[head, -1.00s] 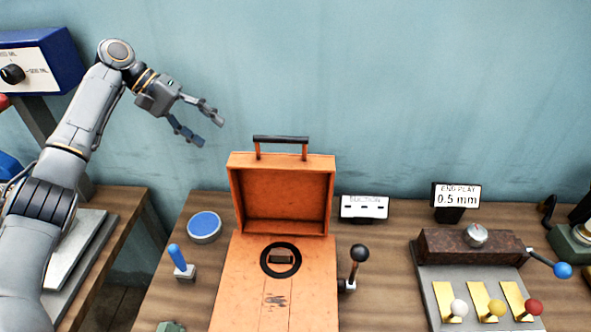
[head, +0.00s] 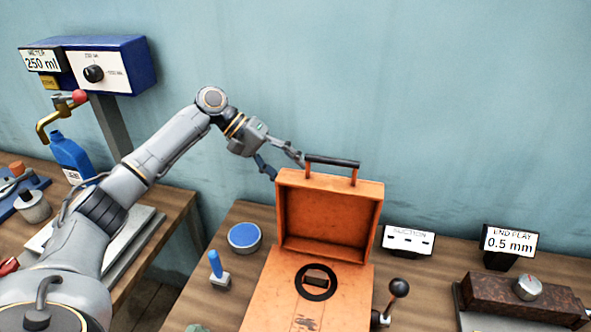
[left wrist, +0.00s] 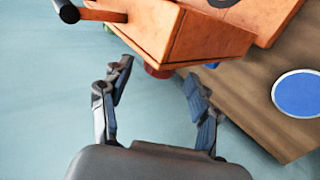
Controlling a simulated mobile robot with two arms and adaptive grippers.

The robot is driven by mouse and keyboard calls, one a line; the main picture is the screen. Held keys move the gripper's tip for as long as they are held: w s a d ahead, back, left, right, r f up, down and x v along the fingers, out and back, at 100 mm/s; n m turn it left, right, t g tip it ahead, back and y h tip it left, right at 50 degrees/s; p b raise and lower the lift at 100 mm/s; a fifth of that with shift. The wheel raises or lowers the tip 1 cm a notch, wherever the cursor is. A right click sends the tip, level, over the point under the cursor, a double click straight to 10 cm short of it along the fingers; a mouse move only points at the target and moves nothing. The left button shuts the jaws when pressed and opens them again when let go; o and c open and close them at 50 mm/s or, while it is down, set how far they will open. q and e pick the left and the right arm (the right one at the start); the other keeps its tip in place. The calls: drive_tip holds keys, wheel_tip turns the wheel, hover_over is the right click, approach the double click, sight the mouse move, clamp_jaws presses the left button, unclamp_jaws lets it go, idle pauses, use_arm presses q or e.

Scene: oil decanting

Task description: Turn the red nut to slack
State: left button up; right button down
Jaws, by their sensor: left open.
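A dark red round piece (left wrist: 157,72), which looks like the red nut, shows in the left wrist view below the edge of the orange case (left wrist: 180,38), partly covered by it. The head view does not show this piece; the raised lid of the orange case (head: 330,215) is in front of that area. My left gripper (head: 285,168) is open and empty, at the upper left of the lid. In the left wrist view, the fingers of my left gripper (left wrist: 158,76) are spread on either side of the red piece; contact cannot be told. My right gripper is not in view.
The lid's black handle (head: 333,161) stands close to my left fingers. A blue round pad (head: 244,236) and a blue lever (head: 216,265) are left of the case. A black-knobbed lever (head: 398,288) is right of it. The wall above is clear.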

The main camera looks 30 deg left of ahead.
use_arm(q)
drive_tip(key=shift+x, duration=1.25)
